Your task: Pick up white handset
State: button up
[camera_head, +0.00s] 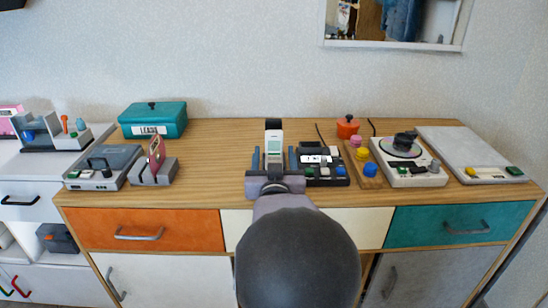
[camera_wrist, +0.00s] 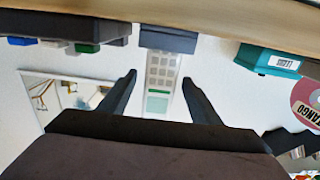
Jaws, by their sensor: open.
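The white handset (camera_head: 274,141) has a greenish screen and a keypad. It stands upright at the middle of the wooden sideboard top. In the wrist view the handset (camera_wrist: 162,72) shows between my two dark fingers, its lower end at a dark base (camera_wrist: 168,39). My gripper (camera_head: 274,154) is open, with one finger on each side of the handset. In the wrist view my gripper (camera_wrist: 159,79) shows a gap on both sides of it. My arm and gripper hide the base and lower handset in the head view.
A dark device with coloured buttons (camera_head: 322,170) stands close to the right of my gripper. Farther right are a wooden peg board (camera_head: 365,166) and a white turntable (camera_head: 408,176). A teal box (camera_head: 153,119) and a grey stand (camera_head: 153,173) are at left. Bare wood lies between the stand and my gripper.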

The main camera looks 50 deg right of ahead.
aim_at(274, 131)
jog(key=shift+w+d, duration=0.3)
jog(key=c, duration=1.2)
jog(key=shift+r, duration=0.1)
notch_tip(274, 131, up, 10)
jog(key=shift+f+p, duration=0.1)
jog(key=shift+p, duration=0.85)
